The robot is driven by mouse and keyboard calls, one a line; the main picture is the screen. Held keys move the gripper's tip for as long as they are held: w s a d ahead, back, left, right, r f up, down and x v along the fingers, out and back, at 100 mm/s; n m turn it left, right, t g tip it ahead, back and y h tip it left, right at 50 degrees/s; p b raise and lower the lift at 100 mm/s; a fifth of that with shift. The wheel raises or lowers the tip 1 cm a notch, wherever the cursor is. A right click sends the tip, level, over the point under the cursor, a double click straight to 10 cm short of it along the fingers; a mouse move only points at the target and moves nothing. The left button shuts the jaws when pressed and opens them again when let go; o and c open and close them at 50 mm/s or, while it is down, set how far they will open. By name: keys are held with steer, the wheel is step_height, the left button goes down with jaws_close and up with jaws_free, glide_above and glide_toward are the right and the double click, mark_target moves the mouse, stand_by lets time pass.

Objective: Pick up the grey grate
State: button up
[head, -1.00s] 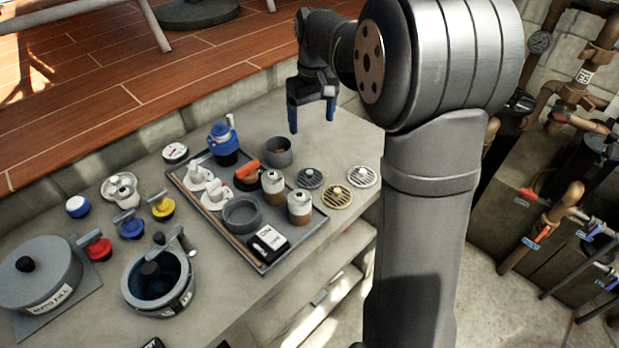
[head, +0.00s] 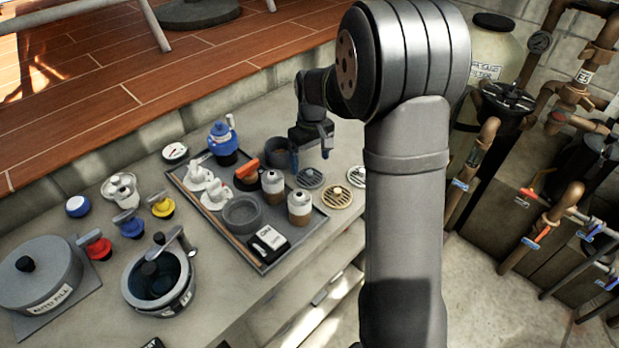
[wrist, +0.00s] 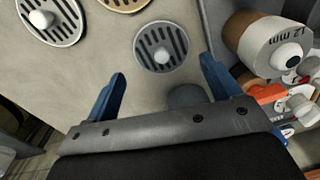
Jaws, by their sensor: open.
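The grey grate (head: 309,178) is a small round slotted disc with a light knob, lying flat on the grey counter just right of the tray. In the wrist view the grey grate (wrist: 161,46) lies ahead of and between my fingers, apart from them. My gripper (head: 311,156) is above the counter close to the grate, its blue fingers pointing down. In the wrist view my gripper (wrist: 163,82) is open with nothing between its fingers.
A brass grate (head: 336,196) and a pale grate (head: 356,176) lie beside the grey one. The tray (head: 262,268) holds jars, valves and a bowl. A grey cup (head: 277,153) stands close behind my gripper. A jar (wrist: 270,42) is near the right finger.

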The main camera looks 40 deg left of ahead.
mark_target(310, 171)
steer(key=f, duration=0.4)
steer(key=shift+s+f, duration=0.25)
steer(key=shift+f, duration=0.1)
steer(key=c, duration=0.7)
steer(key=shift+r, duration=0.15)
steer(key=r, duration=0.4)
steer(key=shift+w+d+r, duration=0.15)
steer(key=shift+d+r, duration=0.05)
steer(key=shift+d, duration=0.1)
steer(key=w+d+r, duration=0.1)
steer(key=d+r, duration=0.1)
steer(key=d, duration=0.1)
steer(key=w+d+r, duration=0.2)
steer(key=d, duration=0.1)
steer(key=w+d+r, duration=0.1)
steer(key=d+r, duration=0.1)
steer(key=d, duration=0.2)
steer(key=shift+w+d+r, duration=0.1)
steer(key=shift+w+r, duration=0.1)
steer(key=shift+w, duration=0.1)
